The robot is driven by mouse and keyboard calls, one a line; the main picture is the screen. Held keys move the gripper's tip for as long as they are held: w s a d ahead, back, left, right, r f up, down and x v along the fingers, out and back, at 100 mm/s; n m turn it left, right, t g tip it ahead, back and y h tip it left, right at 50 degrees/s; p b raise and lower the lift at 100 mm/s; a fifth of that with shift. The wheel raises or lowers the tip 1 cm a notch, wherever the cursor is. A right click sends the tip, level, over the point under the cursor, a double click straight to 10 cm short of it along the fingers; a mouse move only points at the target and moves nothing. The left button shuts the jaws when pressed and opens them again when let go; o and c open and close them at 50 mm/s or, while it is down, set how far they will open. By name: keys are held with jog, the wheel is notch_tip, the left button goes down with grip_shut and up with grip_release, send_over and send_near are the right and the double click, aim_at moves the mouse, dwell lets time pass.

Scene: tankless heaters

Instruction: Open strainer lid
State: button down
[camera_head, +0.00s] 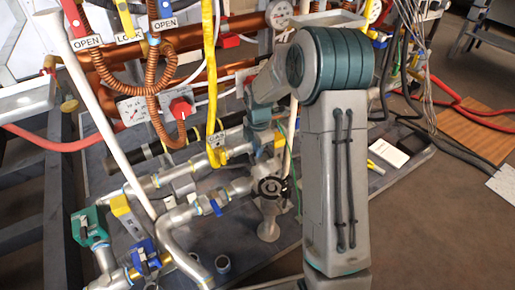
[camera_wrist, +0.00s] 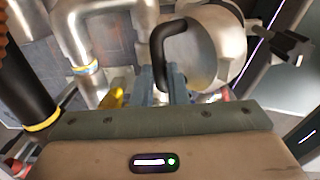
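In the wrist view, a rounded silver metal body (camera_wrist: 205,45) that looks like the strainer lid carries a curved black handle (camera_wrist: 163,45). My gripper (camera_wrist: 164,92) has its two grey-blue fingers close together, one on each side of the handle's lower end. The fingers look shut on the handle, though their tips are partly hidden. The lid looks seated; any gap at its rim is not visible. In the head view, my forearm and wrist cover most of this spot, and the fingers and lid cannot be made out.
A black handwheel (camera_head: 270,188) is just below my wrist; a black knob (camera_wrist: 285,43) shows at right in the wrist view. Open floor (camera_head: 430,240) lies at right.

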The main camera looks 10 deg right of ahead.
jog(key=shift+w+a+f+p, duration=0.15)
jog(key=shift+w+p, duration=0.3)
jog(key=shift+w, duration=0.05)
jog(key=shift+w+a+f+p, duration=0.15)
jog(key=shift+w+a+p, duration=0.05)
jog(key=shift+w+p, duration=0.35)
jog(key=shift+w+a+f+p, duration=0.15)
jog(key=shift+w+p, duration=0.25)
jog(key=shift+w, duration=0.1)
jog(key=c, duration=1.4)
grip_release()
jog(key=shift+c, duration=0.2)
jog(key=shift+s, duration=0.15)
